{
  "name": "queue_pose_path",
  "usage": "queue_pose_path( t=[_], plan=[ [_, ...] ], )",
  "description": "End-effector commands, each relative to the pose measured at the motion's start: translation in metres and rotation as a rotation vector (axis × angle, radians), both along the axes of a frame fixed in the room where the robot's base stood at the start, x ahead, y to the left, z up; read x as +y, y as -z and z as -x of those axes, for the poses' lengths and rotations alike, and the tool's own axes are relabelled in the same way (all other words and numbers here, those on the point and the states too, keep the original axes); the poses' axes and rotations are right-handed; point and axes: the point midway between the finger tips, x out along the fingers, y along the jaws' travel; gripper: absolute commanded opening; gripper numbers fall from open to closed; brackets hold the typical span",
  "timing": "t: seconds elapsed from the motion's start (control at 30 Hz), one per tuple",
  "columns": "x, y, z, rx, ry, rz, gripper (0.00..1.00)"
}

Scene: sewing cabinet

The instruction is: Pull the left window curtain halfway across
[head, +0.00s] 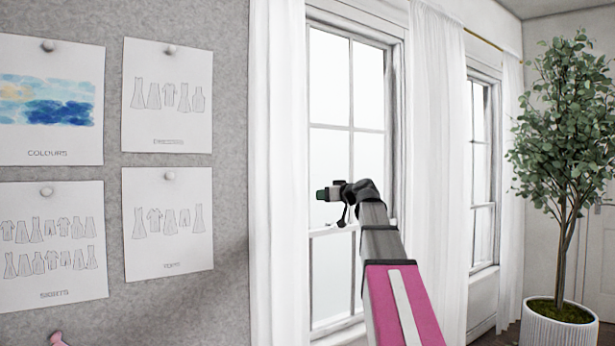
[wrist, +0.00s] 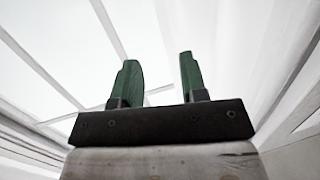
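The left window curtain (head: 283,170) is a white cloth hanging straight at the left side of the nearer window (head: 345,120). A second white curtain (head: 437,150) hangs at that window's right side. My gripper (head: 320,194) is in front of the nearer window's glass, a little right of the left curtain in the head view, with its green fingers pointing left towards it. In the wrist view my gripper (wrist: 158,62) has its two green fingers well apart with nothing between them. Pale window bars and white surfaces lie behind the fingers; I cannot tell how far the curtain is from them.
A grey pinboard (head: 230,120) with pinned paper sheets is on the left. A farther window (head: 483,140) has a white curtain (head: 511,180) at its right. A potted tree (head: 563,110) stands at the right. A brass rod (head: 483,38) shows above the farther window.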

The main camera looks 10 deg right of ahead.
Motion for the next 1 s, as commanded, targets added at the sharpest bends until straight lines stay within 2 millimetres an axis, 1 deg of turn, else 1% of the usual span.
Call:
queue_pose_path(
  t=[0.03, 0.1, 0.2, 0.27, 0.37, 0.47, 0.8, 1.0],
  plan=[
    [-0.004, -0.023, 0.002, -0.040, -0.001, -0.002, 0.40],
    [-0.006, -0.044, 0.005, -0.081, -0.004, -0.005, 0.40],
    [-0.008, -0.063, 0.010, -0.119, -0.008, -0.008, 0.40],
    [-0.008, -0.069, 0.011, -0.132, -0.010, -0.009, 0.40],
    [-0.006, -0.072, 0.008, -0.139, -0.011, -0.011, 0.40],
    [-0.001, -0.072, -0.001, -0.138, -0.011, -0.011, 0.40],
    [0.033, -0.072, -0.050, -0.136, -0.011, -0.011, 0.40],
    [0.047, -0.071, -0.070, -0.136, -0.011, -0.011, 0.40]
  ],
)
